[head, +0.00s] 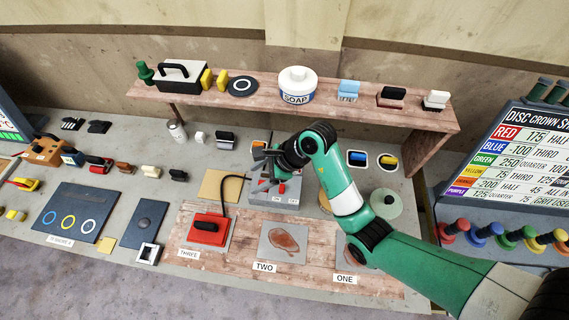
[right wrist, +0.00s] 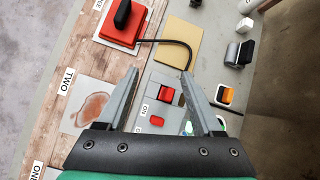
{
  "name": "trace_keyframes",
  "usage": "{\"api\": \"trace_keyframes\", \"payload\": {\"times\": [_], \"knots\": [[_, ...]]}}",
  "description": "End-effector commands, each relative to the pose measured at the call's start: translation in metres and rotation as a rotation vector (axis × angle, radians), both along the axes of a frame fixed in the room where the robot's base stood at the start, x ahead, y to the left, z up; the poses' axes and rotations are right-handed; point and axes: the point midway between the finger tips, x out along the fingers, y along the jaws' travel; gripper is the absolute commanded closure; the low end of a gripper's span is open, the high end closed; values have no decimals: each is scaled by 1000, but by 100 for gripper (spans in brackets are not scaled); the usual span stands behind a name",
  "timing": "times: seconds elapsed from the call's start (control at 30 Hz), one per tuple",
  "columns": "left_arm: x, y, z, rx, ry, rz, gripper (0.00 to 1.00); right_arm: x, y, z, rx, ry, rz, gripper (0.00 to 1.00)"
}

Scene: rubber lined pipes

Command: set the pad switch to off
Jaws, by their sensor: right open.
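The pad switch is a grey box (head: 287,199) on the bench, with small labels on its front edge. In the right wrist view its box (right wrist: 172,83) carries a red rocker (right wrist: 166,94) and a smaller red piece (right wrist: 157,121). Which way the rocker is tipped I cannot tell. A black cable joins the box to a red pad (head: 208,229) with a black handle at THREE. My right gripper (head: 262,156) is above the box, its spread fingers (right wrist: 160,73) on either side of the rocker in the picture, holding nothing. My left gripper is in no view.
A wooden shelf (head: 330,97) with a soap pot (head: 297,85) stands behind. A tan square (head: 222,186) lies left of the switch, a pale green disc (head: 386,203) to its right. The stained plate (head: 285,241) at TWO lies in front.

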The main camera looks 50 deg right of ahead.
Motion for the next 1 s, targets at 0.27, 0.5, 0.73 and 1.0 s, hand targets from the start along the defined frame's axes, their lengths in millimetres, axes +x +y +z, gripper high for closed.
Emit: {"api": "trace_keyframes", "payload": {"times": [0.27, 0.5, 0.73, 1.0], "knots": [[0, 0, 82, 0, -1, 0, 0, -70, -86, -11, -51, 280, -233, 32], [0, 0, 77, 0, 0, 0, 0, -69, -89, -18, -48, 278, -244, 32], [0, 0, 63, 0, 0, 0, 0, -57, -81, -54, -48, 279, -242, 32], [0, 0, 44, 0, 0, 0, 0, -38, -69, -107, -49, 276, -243, 32]]}}
